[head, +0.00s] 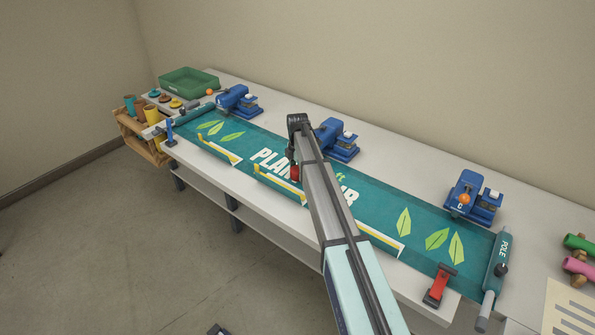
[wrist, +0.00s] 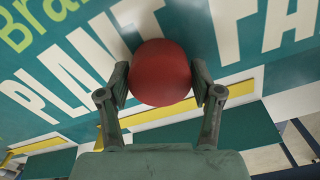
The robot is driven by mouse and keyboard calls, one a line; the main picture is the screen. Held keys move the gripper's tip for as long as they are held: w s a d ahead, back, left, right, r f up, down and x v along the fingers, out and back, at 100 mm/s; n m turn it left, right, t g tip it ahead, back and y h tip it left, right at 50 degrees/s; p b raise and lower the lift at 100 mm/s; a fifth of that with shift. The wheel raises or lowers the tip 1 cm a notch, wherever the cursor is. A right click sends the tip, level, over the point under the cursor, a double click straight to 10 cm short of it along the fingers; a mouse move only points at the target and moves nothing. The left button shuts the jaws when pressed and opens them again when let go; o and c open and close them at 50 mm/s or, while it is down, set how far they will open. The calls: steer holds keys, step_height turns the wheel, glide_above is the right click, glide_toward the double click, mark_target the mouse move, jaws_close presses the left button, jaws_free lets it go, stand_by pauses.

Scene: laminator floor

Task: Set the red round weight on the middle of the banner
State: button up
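The teal banner (head: 375,197) lies along the long table, with white lettering and pale green leaves. The red round weight (wrist: 160,72) sits between the two fingers of my gripper (wrist: 160,88) in the wrist view, with a finger against each side. In the head view the weight (head: 294,173) shows at the end of my gripper (head: 292,160), over the lettering near the banner's front edge. My arm hides part of the middle lettering. I cannot tell whether the weight touches the banner.
Blue presses (head: 337,139) stand along the banner's back edge. A red clamp (head: 439,286) is at the front right, beside a pole (head: 497,265). Yellow strips (head: 280,184) run along the front edge. A green tray (head: 188,83) and a wooden rack (head: 152,152) are at the far left.

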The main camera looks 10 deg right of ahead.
mark_target(297, 168)
steer(key=shift+o, duration=0.7)
steer(key=shift+r, duration=0.15)
step_height(297, 168, up, 12)
steer(key=b, duration=0.4)
